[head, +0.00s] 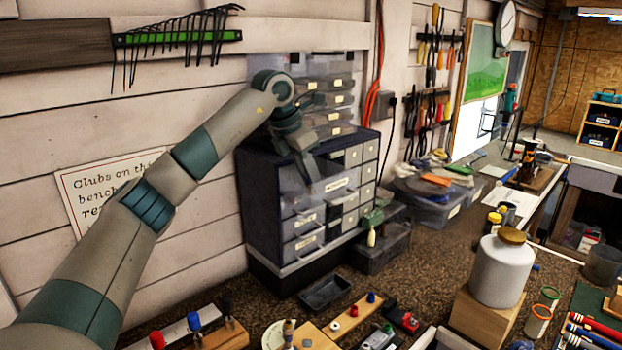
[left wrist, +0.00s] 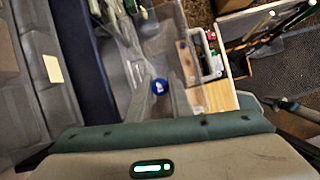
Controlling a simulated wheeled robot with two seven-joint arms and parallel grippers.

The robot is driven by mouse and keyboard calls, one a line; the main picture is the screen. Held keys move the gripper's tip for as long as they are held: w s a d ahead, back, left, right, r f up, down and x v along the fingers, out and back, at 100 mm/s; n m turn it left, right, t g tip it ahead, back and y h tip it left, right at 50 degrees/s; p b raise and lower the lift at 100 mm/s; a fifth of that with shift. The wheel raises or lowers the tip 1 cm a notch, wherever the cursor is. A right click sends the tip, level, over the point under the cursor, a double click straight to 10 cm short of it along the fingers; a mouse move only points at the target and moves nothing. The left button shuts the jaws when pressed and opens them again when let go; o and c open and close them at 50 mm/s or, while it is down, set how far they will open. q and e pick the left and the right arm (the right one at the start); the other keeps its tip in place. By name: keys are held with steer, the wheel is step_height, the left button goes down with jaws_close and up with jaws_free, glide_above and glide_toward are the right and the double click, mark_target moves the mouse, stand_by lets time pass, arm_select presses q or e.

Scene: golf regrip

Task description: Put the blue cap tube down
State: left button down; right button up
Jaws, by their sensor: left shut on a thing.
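My left gripper (head: 313,186) hangs in front of the grey drawer cabinet, fingers pointing down, above the bench. In the left wrist view my left gripper (left wrist: 160,92) has its two fingers shut on the blue cap tube (left wrist: 159,86). Its round blue cap faces the camera between the fingertips, and the tube body below is hidden. In the head view the held tube is too small to make out. My right gripper is not in view.
The drawer cabinet (head: 277,205) stands against the wall close behind my left gripper. A small black tray (head: 326,292) lies in front of it. A white jar (head: 502,268) stands on a wooden block to the right.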

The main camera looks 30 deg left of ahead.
arm_select(q)
steer(key=c, duration=1.6)
jaws_free()
steer(key=shift+r, duration=0.1)
steer(key=shift+s+a+r, duration=0.1)
steer(key=shift+r, duration=0.25)
steer(key=b+v, duration=0.3)
steer(key=v, duration=0.8)
steer(key=shift+s+r+b, duration=0.1)
steer(key=shift+b, duration=0.25)
